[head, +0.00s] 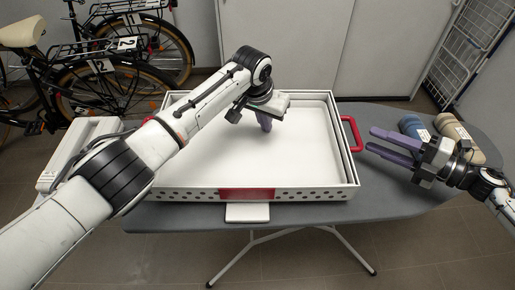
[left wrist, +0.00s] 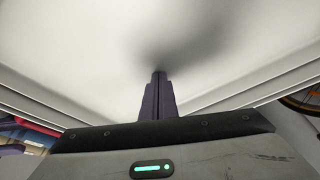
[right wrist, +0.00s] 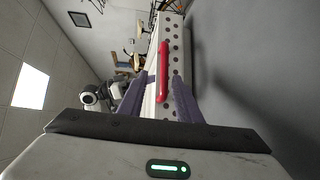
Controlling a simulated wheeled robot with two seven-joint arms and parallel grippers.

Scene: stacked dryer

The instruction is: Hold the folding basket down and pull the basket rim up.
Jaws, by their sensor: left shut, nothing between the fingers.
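The folding basket (head: 200,135) lies low and folded on an ironing board, a white tray-like body with nested walls and a red front panel (head: 246,194). Its white rim (head: 340,110) carries a red handle (head: 353,133) at the right end, also seen in the right wrist view (right wrist: 162,72). My left gripper (head: 266,128) is shut and empty, pointing down at the basket floor; the left wrist view (left wrist: 158,74) shows its fingertips at the floor, contact unclear. My right gripper (head: 370,139) is open just right of the handle, its fingers pointing at it; nothing is held.
The grey ironing board (head: 385,195) has free room at the front right. Rolled bundles, one blue (head: 413,127) and one beige (head: 455,130), lie behind my right gripper. A white iron-like object (head: 75,150) stands at the left. Bicycles and a rack stand behind.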

